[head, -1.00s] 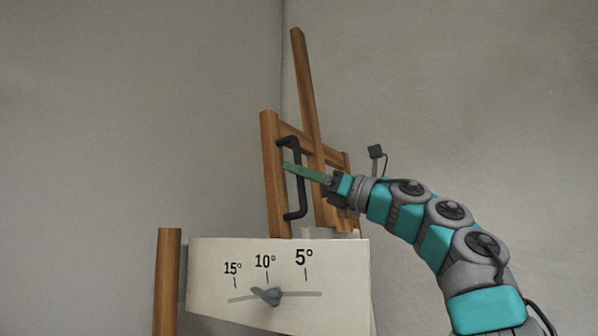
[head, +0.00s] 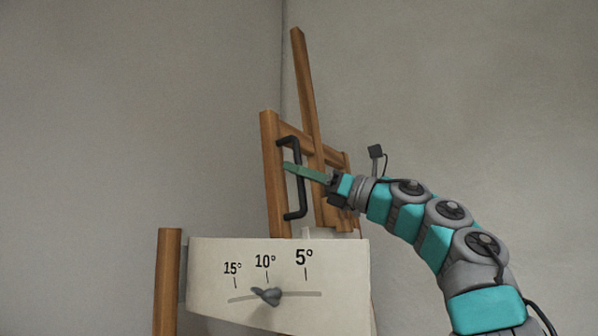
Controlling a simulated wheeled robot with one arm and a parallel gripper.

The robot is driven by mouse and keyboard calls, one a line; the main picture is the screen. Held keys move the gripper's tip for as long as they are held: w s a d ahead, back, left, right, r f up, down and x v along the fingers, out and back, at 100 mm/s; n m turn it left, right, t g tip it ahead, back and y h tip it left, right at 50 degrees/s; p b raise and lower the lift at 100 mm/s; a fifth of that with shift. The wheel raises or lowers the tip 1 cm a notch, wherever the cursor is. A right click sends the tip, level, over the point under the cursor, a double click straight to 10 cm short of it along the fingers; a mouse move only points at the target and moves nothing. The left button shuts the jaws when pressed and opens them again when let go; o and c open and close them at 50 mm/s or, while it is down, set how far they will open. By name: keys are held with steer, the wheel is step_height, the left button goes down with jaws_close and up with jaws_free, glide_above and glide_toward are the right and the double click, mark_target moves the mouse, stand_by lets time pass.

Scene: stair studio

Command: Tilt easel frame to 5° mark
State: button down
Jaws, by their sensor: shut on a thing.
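The wooden easel frame (head: 270,175) stands in the middle of the head view, with a tall mast (head: 305,90) rising behind it. A black D-shaped handle (head: 301,195) is fixed to the frame's near side. My gripper (head: 291,168) comes in from the right, and its green fingers are shut on the upright bar of the handle. Below, a white scale plate (head: 215,300) bears the marks 15°, 10° and 5° from left to right. The grey pointer knob (head: 267,296) sits at the 10° mark, left of the 5° mark (head: 304,260). The fingertips partly cover the handle.
A wooden post (head: 168,280) stands at the left of the scale plate. Plain grey walls meet in a corner behind the easel. The space left of the easel and above my arm is clear.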

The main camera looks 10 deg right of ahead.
steer(key=shift+s+d+f+b, duration=0.1)
steer(key=shift+s+d+b, duration=0.15)
steer(key=shift+d+b, duration=0.05)
steer(key=shift+y, duration=0.3)
steer(key=s+d, duration=0.1)
steer(key=s+d+b, duration=0.2)
steer(key=s, duration=0.1)
steer(key=shift+d+r, duration=0.25)
steer(key=shift+d, duration=0.15)
steer(key=c, duration=0.8)
jaws_free()
steer(key=shift+w, duration=0.1)
steer(key=b+v, duration=0.2)
steer(key=v, duration=0.5)
steer(key=shift+d+b, duration=0.25)
steer(key=shift+b, duration=0.15)
steer(key=shift+f, duration=0.1)
